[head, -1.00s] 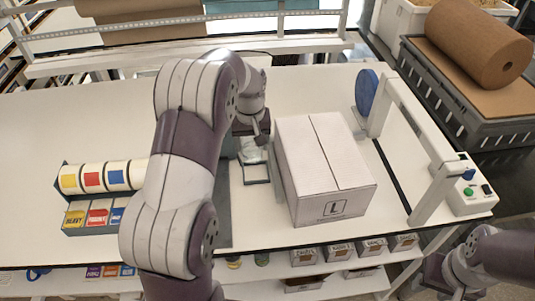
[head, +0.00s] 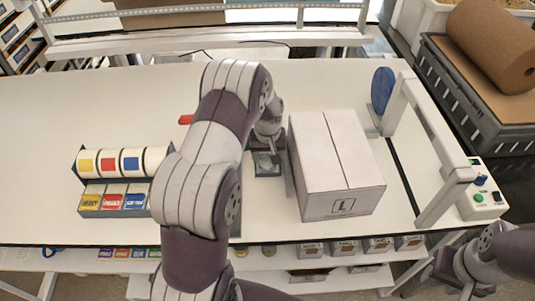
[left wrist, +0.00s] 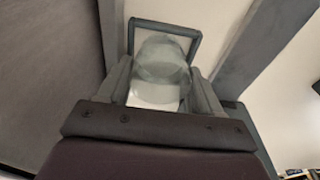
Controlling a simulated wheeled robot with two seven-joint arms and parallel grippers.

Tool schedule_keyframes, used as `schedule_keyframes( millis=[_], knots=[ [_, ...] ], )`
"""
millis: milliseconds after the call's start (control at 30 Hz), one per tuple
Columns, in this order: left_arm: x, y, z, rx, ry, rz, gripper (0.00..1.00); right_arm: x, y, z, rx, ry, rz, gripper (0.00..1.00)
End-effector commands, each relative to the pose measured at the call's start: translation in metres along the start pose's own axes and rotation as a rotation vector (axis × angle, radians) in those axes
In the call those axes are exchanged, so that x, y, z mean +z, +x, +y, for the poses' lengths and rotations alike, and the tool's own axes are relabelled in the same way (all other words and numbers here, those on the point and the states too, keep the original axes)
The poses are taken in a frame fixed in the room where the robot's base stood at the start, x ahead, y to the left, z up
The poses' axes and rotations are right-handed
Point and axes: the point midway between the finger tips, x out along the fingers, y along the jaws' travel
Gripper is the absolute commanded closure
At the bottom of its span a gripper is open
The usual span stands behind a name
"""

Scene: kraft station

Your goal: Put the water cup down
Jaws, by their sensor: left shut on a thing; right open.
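The water cup (left wrist: 162,65) is clear glass and sits between the two fingers of my left gripper (left wrist: 163,88) in the left wrist view. The gripper is shut on it. A grey square frame (left wrist: 165,26) surrounds the cup's far side in that view; I cannot tell whether the cup touches the surface. In the head view, my left gripper (head: 266,150) is just left of the white box, mostly hidden by my wrist, and the cup (head: 264,163) shows faintly below it. My right gripper (head: 455,275) is open at the lower right, off the table.
A closed white box (head: 337,165) marked L stands right of the left gripper. A tape-sealing frame (head: 425,150) with a control box stands further right. Label rolls in a dispenser (head: 124,181) stand at the left. The table's back left is clear.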

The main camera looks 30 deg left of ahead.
Motion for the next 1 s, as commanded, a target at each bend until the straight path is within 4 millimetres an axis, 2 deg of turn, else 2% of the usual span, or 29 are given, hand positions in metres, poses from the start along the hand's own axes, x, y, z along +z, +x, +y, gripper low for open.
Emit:
schedule_keyframes(
  millis=[67, 100, 133, 367, 467, 500, 567, 800, 1000],
  knots=[
    [0.0, 0.004, 0.0, 0.0, 0.0, 0.0, 0.73, 0.0, 0.003, 0.0, 0.0, 0.0, 0.0, 0.57],
    [0.001, 0.003, 0.0, 0.0, 0.0, 0.0, 0.29, 0.0, 0.002, 0.0, 0.0, 0.0, 0.0, 0.57],
    [0.0, 0.003, 0.0, 0.0, 0.0, 0.0, 0.25, 0.0, 0.002, 0.0, 0.0, 0.0, 0.0, 0.57],
    [0.0, 0.003, 0.0, 0.0, 0.0, -0.001, 0.25, 0.0, 0.002, 0.0, 0.0, 0.0, 0.0, 0.57],
    [-0.001, -0.004, 0.0, 0.0, 0.0, 0.001, 0.25, 0.0, -0.003, 0.0, 0.0, 0.0, 0.0, 0.57],
    [-0.001, -0.006, 0.0, 0.001, 0.0, 0.002, 0.25, 0.0, 0.002, 0.0, 0.0, 0.0, 0.0, 0.57],
    [-0.001, -0.018, 0.0, 0.001, 0.0, 0.004, 0.25, 0.001, 0.005, 0.0, 0.0, 0.0, 0.0, 0.57],
    [-0.001, -0.082, 0.0, 0.001, 0.0, 0.004, 0.25, 0.002, 0.018, 0.0, 0.0, 0.0, 0.0, 0.57],
    [0.0, -0.115, 0.0, 0.001, 0.002, 0.001, 0.25, 0.003, 0.022, 0.0, 0.0, 0.0, 0.0, 0.57]
  ],
)
